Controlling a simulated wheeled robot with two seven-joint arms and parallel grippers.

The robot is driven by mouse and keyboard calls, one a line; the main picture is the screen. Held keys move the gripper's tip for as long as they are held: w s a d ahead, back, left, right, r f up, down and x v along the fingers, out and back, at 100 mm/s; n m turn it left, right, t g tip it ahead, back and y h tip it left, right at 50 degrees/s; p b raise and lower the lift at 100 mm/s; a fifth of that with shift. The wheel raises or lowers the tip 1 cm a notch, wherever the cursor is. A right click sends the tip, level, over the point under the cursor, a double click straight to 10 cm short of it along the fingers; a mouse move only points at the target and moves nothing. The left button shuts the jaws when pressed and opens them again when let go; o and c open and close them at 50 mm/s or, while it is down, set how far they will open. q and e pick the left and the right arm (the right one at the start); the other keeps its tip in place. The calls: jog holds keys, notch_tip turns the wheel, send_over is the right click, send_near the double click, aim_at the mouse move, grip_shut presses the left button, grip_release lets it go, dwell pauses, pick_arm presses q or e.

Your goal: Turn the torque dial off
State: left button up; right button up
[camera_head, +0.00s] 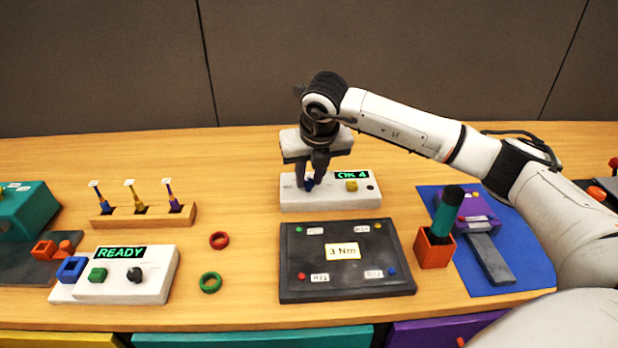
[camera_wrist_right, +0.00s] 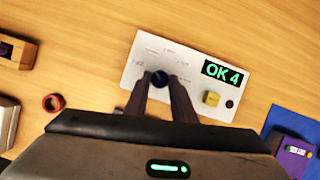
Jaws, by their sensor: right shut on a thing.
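The torque dial is a small dark blue knob (camera_wrist_right: 160,78) on a white panel (camera_wrist_right: 140,52). The panel's display (camera_wrist_right: 221,72) reads "OK 4" in green, and a yellow button (camera_wrist_right: 211,98) sits below it. My right gripper (camera_wrist_right: 160,84) is over the panel with its fingers shut on the blue knob, one on each side. In the head view the right gripper (camera_head: 309,184) reaches down to the left part of the panel (camera_head: 330,203) and partly hides the knob. The small markings around the knob are too small to read. My left gripper is not in view.
A dark tray (camera_head: 345,289) labelled "3 Nm" lies in front of the panel. A white box (camera_head: 150,290) reading "READY" stands at left, with red (camera_head: 219,240) and green (camera_head: 210,282) rings beside it. An orange holder (camera_head: 433,249) with a green-handled tool stands at right.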

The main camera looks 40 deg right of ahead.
jog(key=shift+d+f+n+y+b, duration=0.15)
jog(key=shift+n+y+b, duration=0.2)
jog(key=shift+n, duration=0.35)
jog(key=shift+d+n+y+b, duration=0.1)
jog(key=shift+n+y+b, duration=0.3)
jog(key=shift+n, duration=0.8)
jog(key=shift+n+y, duration=0.55)
jog(key=shift+n, duration=0.85)
jog(key=shift+d, duration=0.1)
jog(key=o, duration=1.1)
jog(key=shift+c, duration=0.2)
jog(key=shift+r, duration=0.2)
jog(key=a+v, duration=0.1)
jog(key=v, duration=0.9)
jog(key=shift+d, duration=0.5)
jog(key=shift+s+r, duration=0.1)
